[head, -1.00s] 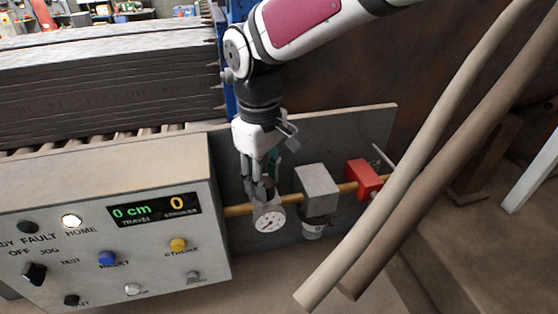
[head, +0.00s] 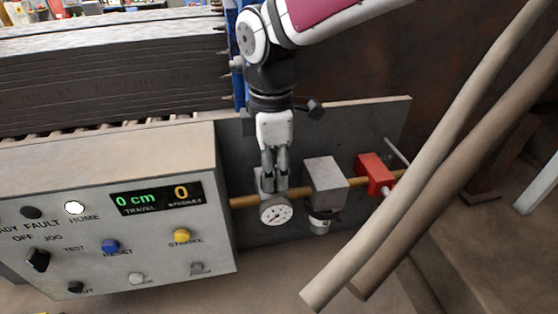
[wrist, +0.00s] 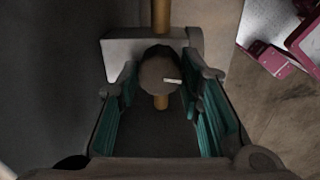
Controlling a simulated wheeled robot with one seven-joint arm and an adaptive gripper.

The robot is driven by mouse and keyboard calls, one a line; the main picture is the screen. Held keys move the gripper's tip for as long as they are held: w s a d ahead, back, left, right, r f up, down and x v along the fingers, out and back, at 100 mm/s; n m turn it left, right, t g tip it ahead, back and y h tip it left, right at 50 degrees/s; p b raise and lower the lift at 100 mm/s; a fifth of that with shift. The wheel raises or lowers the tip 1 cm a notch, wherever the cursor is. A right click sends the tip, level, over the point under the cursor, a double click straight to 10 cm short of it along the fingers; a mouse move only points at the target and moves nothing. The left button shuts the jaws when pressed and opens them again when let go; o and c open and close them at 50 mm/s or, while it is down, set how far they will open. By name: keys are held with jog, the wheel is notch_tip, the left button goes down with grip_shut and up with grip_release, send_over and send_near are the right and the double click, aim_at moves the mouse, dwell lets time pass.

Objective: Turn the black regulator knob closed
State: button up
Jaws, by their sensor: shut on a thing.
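The regulator knob (wrist: 158,72) is dark and round with a short white mark toward its right side in the wrist view. It lies between the teal-padded fingers of my gripper (wrist: 158,88). My gripper (head: 273,189) is shut on the knob and points down at the pipe, just above the white round gauge (head: 276,213). In the head view the fingers hide the knob. A pale grey block (wrist: 122,62) sits behind the knob in the wrist view.
The brass pipe (head: 244,202) runs right to a grey box (head: 325,184) and a red valve block (head: 370,177). A control panel (head: 130,230) with buttons stands at left. Two thick hoses (head: 440,140) cross at right.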

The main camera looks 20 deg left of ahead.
jog(key=shift+n, duration=0.9)
jog(key=o, duration=1.2)
jog(key=shift+c, duration=0.2)
notch_tip(320, 180, up, 12)
jog(key=shift+s+d, duration=0.1)
